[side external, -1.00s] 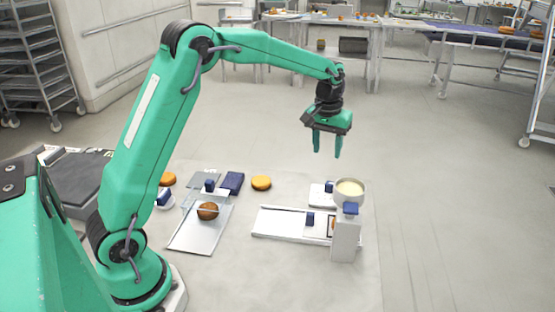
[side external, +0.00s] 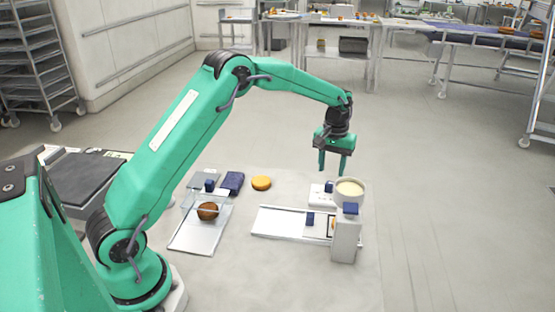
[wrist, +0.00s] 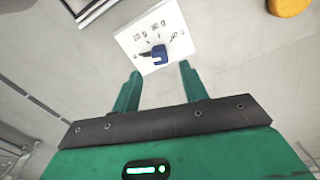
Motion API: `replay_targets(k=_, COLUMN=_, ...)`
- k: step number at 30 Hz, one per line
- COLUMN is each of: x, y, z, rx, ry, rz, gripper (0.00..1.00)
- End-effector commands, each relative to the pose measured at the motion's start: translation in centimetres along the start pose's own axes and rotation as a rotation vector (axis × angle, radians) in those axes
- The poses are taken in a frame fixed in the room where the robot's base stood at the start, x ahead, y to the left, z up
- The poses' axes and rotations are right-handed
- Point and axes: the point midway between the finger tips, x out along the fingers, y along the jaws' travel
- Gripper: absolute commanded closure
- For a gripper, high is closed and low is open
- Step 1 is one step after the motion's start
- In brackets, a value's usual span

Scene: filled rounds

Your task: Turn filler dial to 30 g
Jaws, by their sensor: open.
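The filler dial is a blue knob (wrist: 159,54) on a white plate (wrist: 131,40) with small dark markings around it. I cannot read the markings or tell the setting. In the side view the blue knob (side external: 328,187) sits on its white plate (side external: 318,198), left of the cream-filled bowl. My gripper (side external: 332,172) is open and empty, pointing down above the dial and apart from it. In the wrist view my gripper's fingertips (wrist: 160,69) are spread, with the knob between and slightly beyond them.
A cream-filled white bowl (side external: 350,187) stands beside the dial, behind a grey-white post (side external: 344,240) with a blue top. A white tray (side external: 275,222) lies in front. A brown round (side external: 207,211) sits left; an orange round (side external: 261,183) lies between.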

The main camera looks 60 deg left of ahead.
Motion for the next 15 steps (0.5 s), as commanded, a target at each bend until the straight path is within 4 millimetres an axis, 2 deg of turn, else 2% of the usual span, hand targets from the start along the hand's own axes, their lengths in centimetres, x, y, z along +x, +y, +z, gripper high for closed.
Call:
replay_targets(k=9, x=4.0, y=0.0, z=0.1, rx=0.0, ry=-0.003, rz=-0.001, gripper=0.56)
replay_targets(k=15, x=5.5, y=0.0, z=0.1, rx=0.0, ry=-0.001, rz=-0.001, gripper=0.56)
